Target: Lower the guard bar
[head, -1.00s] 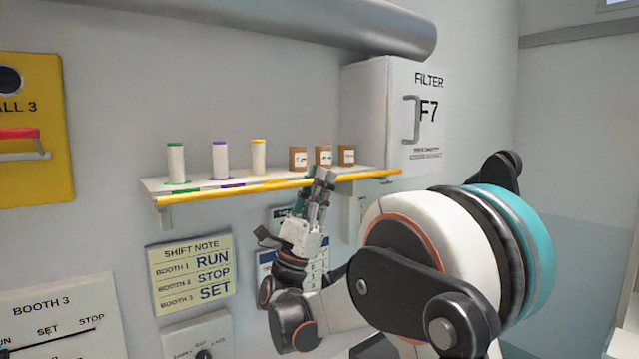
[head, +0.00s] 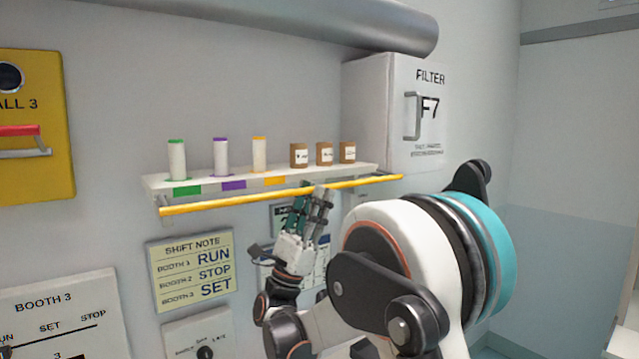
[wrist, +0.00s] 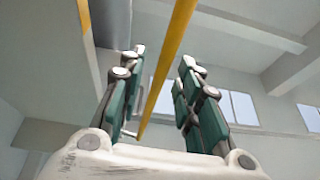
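The guard bar (head: 235,200) is a long yellow rod running along the front of the white shelf (head: 158,182). It now sits a little below the shelf's front edge, its right end higher in the picture. My gripper (head: 320,192) is at the bar, right of its middle, with its fingertips pointing up and overlapping it. In the wrist view, the bar (wrist: 168,62) crosses between the two parted green-padded fingers of my gripper (wrist: 162,58).
A shift note (head: 192,270) and a Booth 3 panel (head: 65,315) are on the wall below.

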